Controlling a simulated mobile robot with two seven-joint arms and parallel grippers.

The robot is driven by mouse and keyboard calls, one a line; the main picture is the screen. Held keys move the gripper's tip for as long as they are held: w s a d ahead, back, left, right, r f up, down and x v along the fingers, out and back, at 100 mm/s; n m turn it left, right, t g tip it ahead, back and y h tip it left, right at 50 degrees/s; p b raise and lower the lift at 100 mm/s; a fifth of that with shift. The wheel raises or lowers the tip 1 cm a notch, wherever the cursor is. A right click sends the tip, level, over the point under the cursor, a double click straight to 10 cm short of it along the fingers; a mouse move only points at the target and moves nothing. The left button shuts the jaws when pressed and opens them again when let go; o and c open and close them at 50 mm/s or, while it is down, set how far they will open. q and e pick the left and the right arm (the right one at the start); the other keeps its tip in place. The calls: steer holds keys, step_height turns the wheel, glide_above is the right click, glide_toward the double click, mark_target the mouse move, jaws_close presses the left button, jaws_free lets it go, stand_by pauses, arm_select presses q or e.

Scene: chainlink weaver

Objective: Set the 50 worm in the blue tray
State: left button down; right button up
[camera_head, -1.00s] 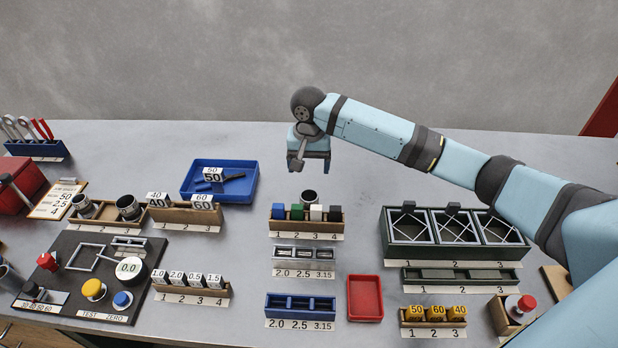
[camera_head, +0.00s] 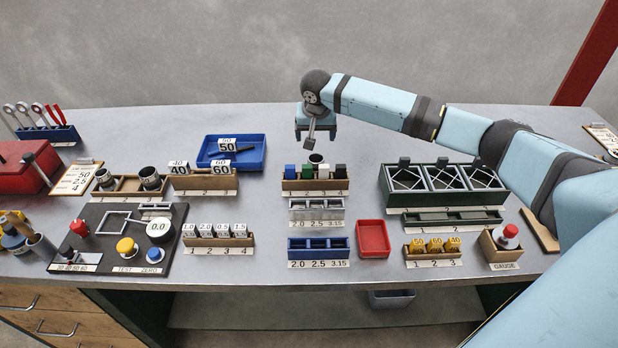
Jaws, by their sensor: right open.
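The 50 worm (camera_head: 238,153) is a dark rod with a white "50" label. It lies in the blue tray (camera_head: 254,164) at the back left of the table. The rack with the 40 and 60 labels (camera_head: 204,183) stands in front of the tray, and its 60 label overlaps the tray's front in the picture. My right gripper (camera_head: 316,133) is open and empty, pointing down above the back of the table, to the right of the tray and apart from it. My left gripper is not in view.
A rack with blue, green, white and black blocks (camera_head: 315,186) stands in front of my right gripper. A dark three-bay rack (camera_head: 442,198) is to the right, a small red tray (camera_head: 373,252) in front. The table between the blue tray and my right gripper is clear.

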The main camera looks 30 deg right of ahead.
glide_toward(316, 161)
steer(key=shift+s+a+f, duration=0.1)
steer(key=shift+a+f, duration=0.05)
steer(key=shift+f, duration=0.4)
steer(key=shift+s+a+f, duration=0.1)
steer(key=shift+f, duration=0.4)
steer(key=shift+x, duration=0.9)
steer(key=x, duration=0.4)
steer(key=shift+f+p, duration=0.3)
steer(key=shift+f, duration=0.15)
steer(key=c, duration=1.4)
steer(key=shift+o, duration=0.2)
step_height(316, 161, up, 20)
steer(key=s+a+n+y+p, duration=0.1)
steer(key=s+a+n+p, duration=0.5)
steer(key=s+a, duration=1.3)
steer(key=s, duration=0.3)
steer(key=shift+s+r+t+y, duration=0.25)
steer(key=shift+t+y, duration=0.05)
